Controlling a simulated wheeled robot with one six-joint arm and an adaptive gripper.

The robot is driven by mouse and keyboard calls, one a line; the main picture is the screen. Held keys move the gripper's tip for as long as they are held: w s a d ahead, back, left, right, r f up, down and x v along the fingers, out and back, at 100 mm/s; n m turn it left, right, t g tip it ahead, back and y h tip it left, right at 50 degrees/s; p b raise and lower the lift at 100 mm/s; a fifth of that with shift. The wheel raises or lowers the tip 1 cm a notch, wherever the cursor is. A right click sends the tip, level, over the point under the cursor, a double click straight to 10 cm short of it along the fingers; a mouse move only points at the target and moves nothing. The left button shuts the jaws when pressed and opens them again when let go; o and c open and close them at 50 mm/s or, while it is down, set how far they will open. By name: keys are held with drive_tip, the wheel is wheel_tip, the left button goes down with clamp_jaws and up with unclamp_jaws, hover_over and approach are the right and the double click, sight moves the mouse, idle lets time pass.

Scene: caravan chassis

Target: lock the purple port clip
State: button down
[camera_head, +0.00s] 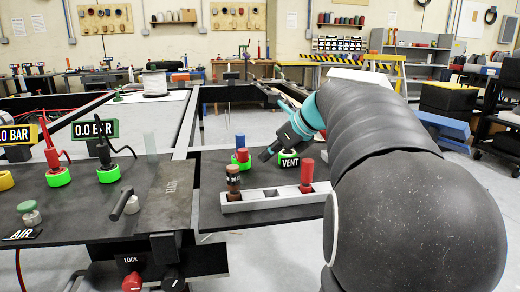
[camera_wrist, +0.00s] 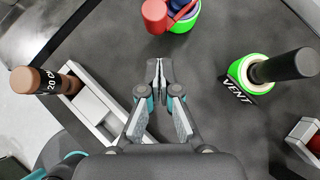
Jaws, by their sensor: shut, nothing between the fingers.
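A port with a dark blue cap (camera_head: 240,141), a red part (camera_head: 242,155) and a green ring stands on the dark deck. In the wrist view the blue cap (camera_wrist: 181,6) is at the top edge, partly cut off, with the red part (camera_wrist: 154,14) on its left side. My gripper (camera_wrist: 159,72) is shut and empty above the bare deck, apart from this port. It also shows in the head view (camera_head: 266,153), between that port and the vent port. My arm hides much of the right side.
The vent port (camera_wrist: 262,72) has a green ring and a black stem, right of my gripper. A grey holder (camera_head: 268,203) bears a brown cylinder (camera_head: 233,179) and a red cylinder (camera_head: 307,172). Gauges and hose fittings stand on the left deck. The deck under my gripper is clear.

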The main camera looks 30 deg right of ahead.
drive_tip(key=v, duration=1)
drive_tip(key=shift+p, duration=0.35)
drive_tip(key=shift+s, duration=0.1)
drive_tip(key=s+a+f+n, duration=0.1)
drive_tip(key=a+n, duration=0.1)
drive_tip(key=a, duration=0.1)
drive_tip(key=s+a+f+n+g, duration=0.1)
drive_tip(key=a+f+n, duration=0.1)
drive_tip(key=a, duration=0.1)
drive_tip(key=s+a+f+n+h, duration=0.1)
drive_tip(key=a+f+n, duration=0.1)
drive_tip(key=a+n, duration=0.1)
drive_tip(key=shift+s+a+f, duration=0.1)
drive_tip(key=shift+s, duration=0.1)
drive_tip(key=s+a+f+n, duration=0.2)
drive_tip(key=n, duration=0.1)
drive_tip(key=s+a+f+n+g+h, duration=0.1)
drive_tip(key=s+a+f+n, duration=0.1)
drive_tip(key=n, duration=0.1)
drive_tip(key=shift+a+f, duration=0.15)
drive_tip(key=shift+a, duration=0.25)
drive_tip(key=s+a+f+n+h, duration=0.2)
drive_tip(key=s+a+f+n, duration=0.4)
drive_tip(key=s+f+n, duration=0.5)
drive_tip(key=f+n, duration=0.1)
drive_tip(key=n, duration=0.5)
drive_tip(key=shift+f, duration=0.4)
drive_tip(key=shift+s+a, duration=0.1)
drive_tip(key=shift+a, duration=0.05)
